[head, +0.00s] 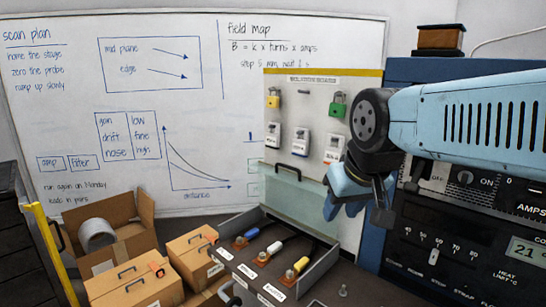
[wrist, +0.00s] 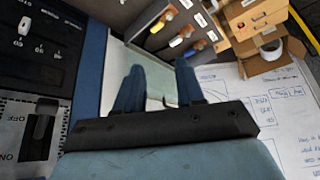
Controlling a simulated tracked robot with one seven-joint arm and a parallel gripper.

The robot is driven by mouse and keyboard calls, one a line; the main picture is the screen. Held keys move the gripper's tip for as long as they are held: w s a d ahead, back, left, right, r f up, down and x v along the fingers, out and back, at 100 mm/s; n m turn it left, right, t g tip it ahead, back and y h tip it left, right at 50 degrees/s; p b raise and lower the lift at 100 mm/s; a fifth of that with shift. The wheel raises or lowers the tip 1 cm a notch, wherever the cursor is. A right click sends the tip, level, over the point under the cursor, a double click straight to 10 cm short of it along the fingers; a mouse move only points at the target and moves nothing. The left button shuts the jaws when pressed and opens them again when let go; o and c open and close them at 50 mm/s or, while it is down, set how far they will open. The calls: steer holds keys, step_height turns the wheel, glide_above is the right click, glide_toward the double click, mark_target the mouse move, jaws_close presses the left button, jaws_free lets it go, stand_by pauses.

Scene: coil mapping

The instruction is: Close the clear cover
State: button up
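The clear cover (head: 300,200) is a pale see-through panel with a dark handle (head: 287,171) along its top edge. It stands raised, close to upright, at the back of a grey box (head: 325,262) holding white, blue and yellow plugs. My gripper (head: 350,207) is in the air to the right of the cover, pointing down, apparently empty. In the wrist view its two blue fingers (wrist: 158,70) are apart, with a pale surface between them. I cannot tell whether that surface is the cover. The plugs show at the top of the wrist view.
A lockout board (head: 315,95) with padlocks and tags stands behind the cover. A blue and black instrument panel (head: 470,230) is close on the right. Cardboard boxes (head: 135,280) stand left of the grey box. A whiteboard (head: 200,110) covers the back wall.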

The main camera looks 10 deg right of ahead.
steer(key=shift+w, duration=0.1)
step_height(320, 180, up, 9)
steer(key=n+g+h, duration=0.2)
steer(key=n+g, duration=0.2)
steer(key=n, duration=0.3)
glide_above(281, 165)
steer(key=s+a, duration=0.1)
steer(key=a, duration=0.1)
steer(key=x, duration=1.3)
steer(key=shift+s+a+f, duration=0.1)
steer(key=shift+s+a, duration=0.05)
steer(key=shift+s, duration=0.2)
jaws_close()
